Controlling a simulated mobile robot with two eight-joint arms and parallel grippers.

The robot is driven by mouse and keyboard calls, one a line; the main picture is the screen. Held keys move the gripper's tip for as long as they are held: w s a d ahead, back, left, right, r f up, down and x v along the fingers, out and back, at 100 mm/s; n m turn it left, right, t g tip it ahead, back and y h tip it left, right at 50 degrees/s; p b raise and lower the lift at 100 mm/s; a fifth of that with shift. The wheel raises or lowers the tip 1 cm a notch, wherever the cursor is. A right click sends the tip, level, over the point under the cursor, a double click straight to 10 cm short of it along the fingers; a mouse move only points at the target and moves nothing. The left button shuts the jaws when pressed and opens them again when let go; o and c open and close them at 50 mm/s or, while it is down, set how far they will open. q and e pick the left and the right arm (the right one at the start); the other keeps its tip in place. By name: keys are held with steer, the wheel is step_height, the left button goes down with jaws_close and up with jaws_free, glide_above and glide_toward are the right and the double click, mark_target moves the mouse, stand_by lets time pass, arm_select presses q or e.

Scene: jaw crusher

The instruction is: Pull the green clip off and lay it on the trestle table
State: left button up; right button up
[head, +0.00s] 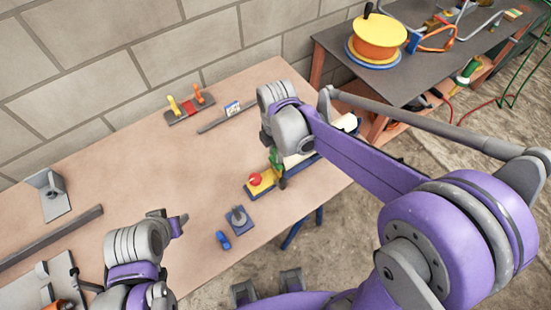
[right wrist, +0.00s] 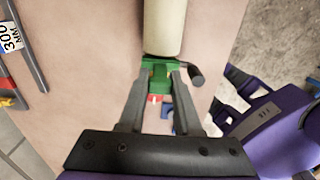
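The green clip (head: 273,158) is at the near end of a cream cylinder (head: 346,122) on the trestle table (head: 130,150). It also shows in the right wrist view (right wrist: 158,76), in front of the cylinder's end. My right gripper (right wrist: 163,78) has its two fingers close along both sides of the clip, with no clear gap, and appears shut on it. In the head view my right wrist hides part of the clip and cylinder. My left gripper (head: 180,222) is over the table's left part, away from the clip; its finger opening does not show clearly.
A yellow base with a red knob (head: 255,180) lies beside the clip. A blue plate with a grey part (head: 240,219) and a small blue piece (head: 223,240) lie nearer. Bare tabletop stretches left of them. A dark bench with an orange reel (head: 378,40) stands behind right.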

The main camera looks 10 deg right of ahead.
jaws_close()
arm_select(q)
steer(key=shift+r, duration=0.15)
arm_select(e)
steer(key=shift+r, duration=0.2)
arm_select(q)
steer(key=shift+w+r+p, duration=0.3)
steer(key=shift+r+p, duration=0.2)
steer(key=shift+r, duration=0.2)
steer(key=shift+w+r+p, duration=0.3)
steer(key=shift+r+p, duration=0.25)
steer(key=shift+r, duration=0.1)
steer(key=shift+w+r+p, duration=0.3)
steer(key=shift+r+p, duration=0.2)
steer(key=shift+r, duration=0.2)
arm_select(e)
steer(key=shift+r, duration=2.8)
